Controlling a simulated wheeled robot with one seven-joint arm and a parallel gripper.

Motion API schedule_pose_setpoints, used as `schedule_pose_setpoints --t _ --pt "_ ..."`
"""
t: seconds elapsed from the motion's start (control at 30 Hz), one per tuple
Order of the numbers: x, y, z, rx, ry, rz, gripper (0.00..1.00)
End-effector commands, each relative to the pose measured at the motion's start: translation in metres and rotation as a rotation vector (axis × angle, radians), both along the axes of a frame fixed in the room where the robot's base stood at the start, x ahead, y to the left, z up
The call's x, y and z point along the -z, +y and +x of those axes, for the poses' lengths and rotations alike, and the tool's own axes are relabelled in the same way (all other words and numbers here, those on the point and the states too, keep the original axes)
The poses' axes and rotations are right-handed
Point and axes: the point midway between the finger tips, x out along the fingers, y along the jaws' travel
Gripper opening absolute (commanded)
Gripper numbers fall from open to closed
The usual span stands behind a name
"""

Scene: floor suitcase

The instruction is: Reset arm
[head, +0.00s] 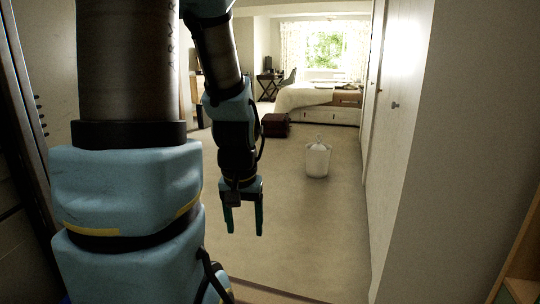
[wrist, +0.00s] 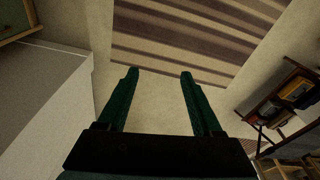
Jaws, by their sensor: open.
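My gripper (head: 244,220) hangs from my arm with its fingers pointing down in the head view. Its two green fingers are apart and nothing is between them. In the wrist view my gripper (wrist: 158,75) also shows open and empty, over pale floor with a striped rug beyond the fingertips. A dark red-brown suitcase (head: 275,125) stands on the carpet farther back, beyond my gripper and a little to its right in the picture.
A bed (head: 318,97) and a desk (head: 269,84) are at the back. Pale cabinet doors (head: 391,110) line the right side. The carpet between is clear. A shelf with items (wrist: 285,100) shows in the wrist view.

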Motion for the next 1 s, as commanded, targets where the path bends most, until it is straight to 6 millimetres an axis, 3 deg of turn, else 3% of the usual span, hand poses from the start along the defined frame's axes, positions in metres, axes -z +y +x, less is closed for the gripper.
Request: schedule_pose_setpoints --t 0.07,0.1,0.37,0.7,0.83,1.0 --pt "-0.012 0.014 -0.009 -0.044 -0.005 -0.010 0.67" --pt "-0.026 0.012 -0.008 -0.035 0.000 -0.008 0.67" --pt "-0.078 0.011 -0.007 -0.033 0.001 -0.007 0.67" --pt "-0.171 0.011 -0.007 -0.032 0.000 -0.007 0.67" --pt "-0.189 0.011 -0.007 -0.032 0.000 -0.007 0.67" --pt "-0.194 0.011 -0.007 -0.031 0.000 -0.006 0.67"
